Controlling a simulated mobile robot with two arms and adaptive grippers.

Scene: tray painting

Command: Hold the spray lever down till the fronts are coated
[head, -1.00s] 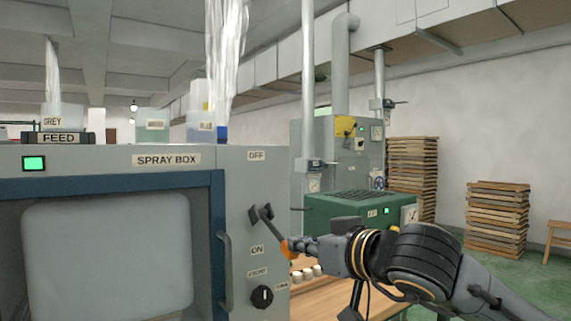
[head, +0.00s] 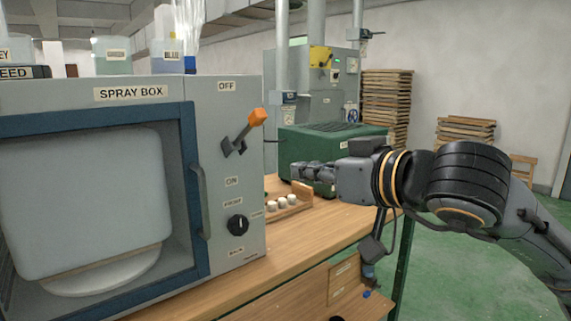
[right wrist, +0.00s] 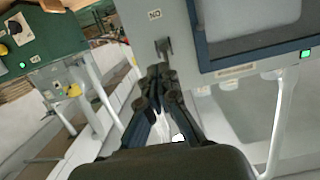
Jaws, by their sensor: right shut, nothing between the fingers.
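The grey spray box (head: 225,100) stands on the wooden bench at left. Its spray lever (head: 234,143) with an orange knob (head: 257,117) is tilted up towards the OFF label, above the ON label (head: 232,181). My right gripper (head: 297,171) is shut and empty, right of the box and below the knob, apart from it. Its shut fingers show in the right wrist view (right wrist: 163,85), close to the lever's dark mount (right wrist: 163,48) in the picture. My left gripper is out of view.
A black selector knob (head: 238,224) sits low on the box's side, near the door handle (head: 201,200). Several white cups (head: 280,203) stand in a wooden rack behind. A green machine (head: 318,145) is beyond. The bench front (head: 300,250) is clear.

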